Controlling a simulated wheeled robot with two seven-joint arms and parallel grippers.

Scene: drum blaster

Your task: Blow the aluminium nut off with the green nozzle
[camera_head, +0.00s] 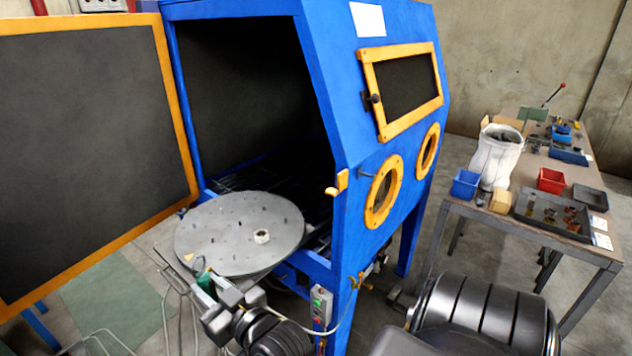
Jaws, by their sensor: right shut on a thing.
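The aluminium nut (261,236) is a small, pale ring-shaped piece lying on the round grey turntable (225,215), right of its middle. The turntable sticks out of the open side of the blue blast cabinet. My right gripper (217,290) is at the turntable's near edge, shut on the green nozzle (205,283). The nozzle is mostly hidden by the gripper; a small tan tip shows above it, near the disc's rim. The nozzle is apart from the nut, to its lower left. My left gripper is not in view.
The blue cabinet (325,110) stands open, its orange-framed door (85,150) swung out left. A control box (321,304) and hose are at its near corner. Thin bent wires or rods stand at lower left. A workbench (500,222) with bins and trays is at right.

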